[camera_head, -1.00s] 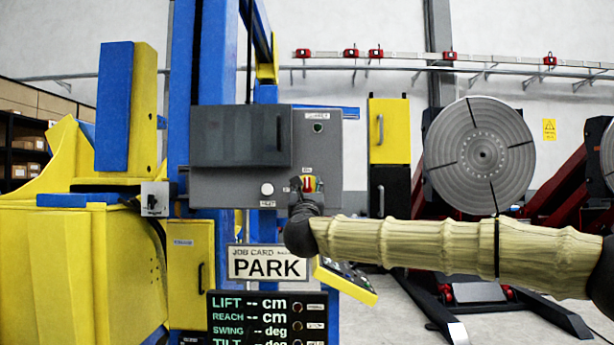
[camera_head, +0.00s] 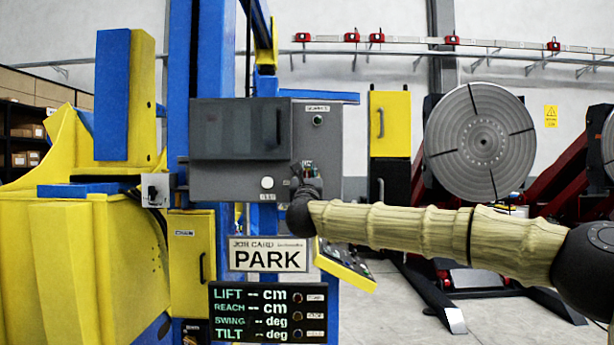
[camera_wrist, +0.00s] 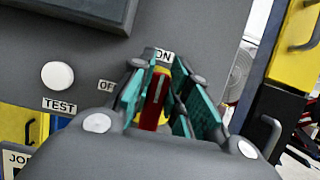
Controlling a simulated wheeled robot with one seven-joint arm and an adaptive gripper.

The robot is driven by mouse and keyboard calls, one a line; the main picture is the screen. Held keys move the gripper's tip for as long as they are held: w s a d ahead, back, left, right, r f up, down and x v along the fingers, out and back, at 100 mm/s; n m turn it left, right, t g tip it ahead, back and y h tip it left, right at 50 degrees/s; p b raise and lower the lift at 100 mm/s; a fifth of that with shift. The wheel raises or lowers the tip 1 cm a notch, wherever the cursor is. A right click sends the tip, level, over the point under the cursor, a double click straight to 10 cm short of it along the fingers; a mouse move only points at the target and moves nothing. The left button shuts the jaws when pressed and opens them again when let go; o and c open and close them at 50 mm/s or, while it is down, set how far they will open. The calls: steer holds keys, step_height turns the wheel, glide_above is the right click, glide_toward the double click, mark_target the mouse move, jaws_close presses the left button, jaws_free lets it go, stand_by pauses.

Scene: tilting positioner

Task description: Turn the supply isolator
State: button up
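The supply isolator (camera_wrist: 153,112) is a red handle on a yellow plate, on the front of a grey control box (camera_head: 232,178). In the wrist view it stands upright relative to the panel, below the "ON" label (camera_wrist: 163,55); the "OFF" label (camera_wrist: 106,86) is to its left. My gripper (camera_wrist: 162,98) is at the panel, its two teal-padded fingers open on either side of the handle. A narrow gap shows beside the handle; contact at the fingertips cannot be told. In the head view my gripper (camera_head: 306,176) mostly hides the isolator.
A white TEST button (camera_wrist: 57,76) is left of the isolator. A green button (camera_head: 317,120) is above it. The "PARK" job card (camera_head: 268,256) and a readout screen (camera_head: 262,313) hang below. A tilted pendant panel (camera_head: 346,266) is under my arm.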

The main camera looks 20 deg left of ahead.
steer(key=shift+f+n+b, duration=0.1)
steer(key=shift+n+b, duration=0.25)
steer(key=shift+n, duration=0.05)
jaws_close()
steer(key=shift+s+a+f+n+y+b, duration=0.1)
steer(key=shift+n+y+b, duration=0.4)
steer(key=shift+n+b, duration=0.15)
steer(key=n, duration=0.1)
steer(key=n+g+y+b, duration=0.1)
steer(key=n+b, duration=0.1)
steer(key=shift+a+n+y, duration=0.25)
steer(key=shift+n+y, duration=0.1)
steer(key=shift+y, duration=0.05)
steer(key=shift+s+a+f+n+g+y+p, duration=0.1)
steer(key=shift+a+f+n+g+y+p, duration=0.55)
steer(key=shift+n, duration=2.15)
steer(key=shift+s+d+f+n+g+y+p, duration=0.15)
steer(key=shift+n+g+p, duration=0.5)
steer(key=shift+n+g, duration=1.55)
steer(key=shift+s+a+f+n+g+y+p, duration=0.1)
steer(key=shift+a+f+n+g+y+p, duration=0.4)
steer(key=shift+n, duration=2.9)
steer(key=shift+d+r, duration=0.15)
steer(key=o, duration=0.9)
jaws_free()
steer(key=shift+w, duration=0.1)
steer(key=shift+c, duration=0.2)
